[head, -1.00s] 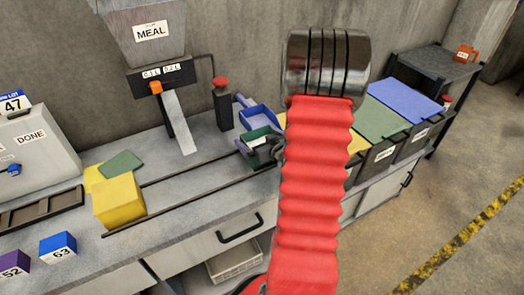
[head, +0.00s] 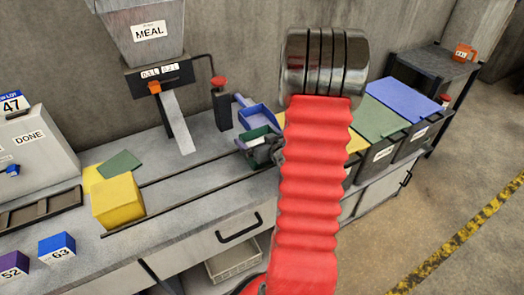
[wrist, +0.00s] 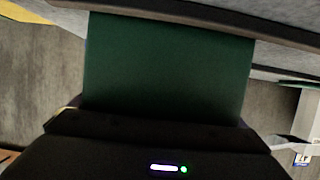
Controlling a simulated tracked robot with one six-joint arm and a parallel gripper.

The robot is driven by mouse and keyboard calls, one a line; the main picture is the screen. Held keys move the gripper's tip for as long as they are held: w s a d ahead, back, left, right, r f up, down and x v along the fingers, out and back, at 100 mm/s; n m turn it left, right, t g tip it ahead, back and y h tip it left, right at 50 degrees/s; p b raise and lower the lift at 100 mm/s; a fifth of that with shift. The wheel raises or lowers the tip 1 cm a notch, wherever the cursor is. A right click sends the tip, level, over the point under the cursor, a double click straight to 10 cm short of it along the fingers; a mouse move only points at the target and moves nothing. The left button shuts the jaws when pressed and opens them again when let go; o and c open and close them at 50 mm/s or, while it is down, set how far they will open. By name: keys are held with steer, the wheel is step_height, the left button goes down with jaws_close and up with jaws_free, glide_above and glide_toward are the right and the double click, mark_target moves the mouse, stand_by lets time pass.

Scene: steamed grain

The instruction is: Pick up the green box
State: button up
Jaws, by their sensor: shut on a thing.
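My gripper also shows in the head view (head: 266,153) as a grey shape low on the box, partly hidden by the arm. It is shut on the green box. I cannot tell whether the box is clear of the counter.
A meal hopper (head: 148,30) is to the left. A yellow box (head: 118,202) and numbered blocks (head: 57,247) sit at the left. Large lidded bins (head: 385,130) are to the right.

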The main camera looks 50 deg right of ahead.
steer(key=shift+r, duration=0.1)
steer(key=c, duration=0.3)
steer(key=shift+r, duration=0.1)
step_height(320, 180, up, 10)
stand_by(0.7)
stand_by(0.5)
